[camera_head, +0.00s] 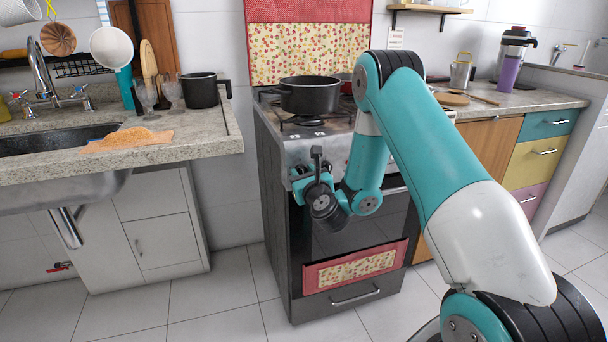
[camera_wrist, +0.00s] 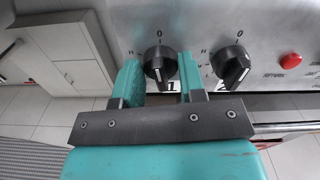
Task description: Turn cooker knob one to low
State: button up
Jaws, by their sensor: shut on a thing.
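Cooker knob one (camera_wrist: 160,62) is a black round knob with a raised grip bar on the steel cooker front, with an "O" above it and a "1" below it. Its bar stands roughly upright, with a pale mark near the lower end. My gripper (camera_wrist: 159,77) has its teal fingers on either side of this knob and is shut on it. In the head view my gripper (camera_head: 313,180) is at the left part of the cooker's control panel and hides the knob.
Knob two (camera_wrist: 231,64) is close to the right of my right finger, its bar tilted. A red button (camera_wrist: 290,61) lies further right. A black pot (camera_head: 310,96) stands on the cooker top. The oven towel (camera_head: 350,270) hangs below. A counter with a sink is at left.

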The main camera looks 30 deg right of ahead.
jog(key=n+p, duration=0.2)
jog(key=n, duration=0.7)
jog(key=n+p, duration=0.3)
jog(key=n, duration=0.6)
jog(key=n+p, duration=0.3)
jog(key=n, duration=0.6)
jog(key=shift+f+n, duration=0.35)
jog(key=shift+n, duration=0.05)
jog(key=o, duration=0.9)
